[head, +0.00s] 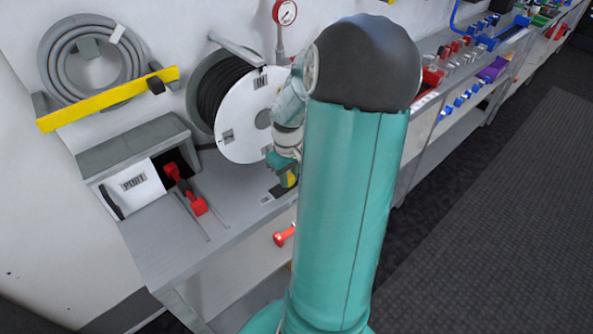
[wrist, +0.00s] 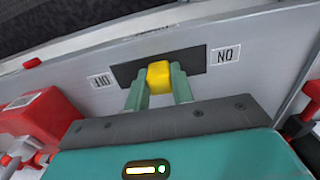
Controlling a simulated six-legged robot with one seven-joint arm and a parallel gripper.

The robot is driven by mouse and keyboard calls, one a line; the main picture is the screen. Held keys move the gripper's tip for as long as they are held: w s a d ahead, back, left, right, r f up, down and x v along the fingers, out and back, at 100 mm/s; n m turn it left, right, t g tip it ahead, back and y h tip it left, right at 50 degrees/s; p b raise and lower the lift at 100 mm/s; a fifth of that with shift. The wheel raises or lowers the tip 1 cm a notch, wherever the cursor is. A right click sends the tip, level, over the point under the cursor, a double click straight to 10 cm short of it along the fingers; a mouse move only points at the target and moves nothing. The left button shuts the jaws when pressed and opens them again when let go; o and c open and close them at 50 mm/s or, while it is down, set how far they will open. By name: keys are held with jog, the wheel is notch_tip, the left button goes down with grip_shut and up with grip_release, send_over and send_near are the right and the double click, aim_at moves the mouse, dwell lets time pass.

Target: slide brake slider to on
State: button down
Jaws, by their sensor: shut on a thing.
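The brake slider is a small yellow block (wrist: 159,75) in a dark slot (wrist: 197,58) on a grey surface in the wrist view. It sits near the middle of the slot, with dark slot showing on both sides. My gripper (wrist: 160,84) is shut on the yellow block, one teal finger on each side. A label (wrist: 225,54) at the slot's right end reads like an upside-down ON. The label (wrist: 101,81) at the left end is hard to read. In the head view, my gripper (head: 286,177) is low beside the reel, partly hidden by my arm.
A white hose reel (head: 240,120) with black hose stands just behind my gripper. A grey box (head: 130,146) and a red handle (head: 185,190) are to the left on the bench. Another red handle (head: 284,236) sticks out at the bench front.

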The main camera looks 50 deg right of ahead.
aim_at(280, 190)
jog(key=shift+w+a, duration=0.25)
jog(key=shift+a, duration=0.55)
jog(key=shift+w+a, duration=0.2)
jog(key=shift+a, duration=0.6)
jog(key=c, duration=1.3)
grip_release()
jog(key=shift+a, duration=0.15)
jog(key=shift+o, duration=0.5)
jog(key=shift+d+r, duration=0.2)
jog(key=shift+r, duration=0.2)
notch_tip(280, 190, up, 13)
jog(key=shift+a, duration=0.1)
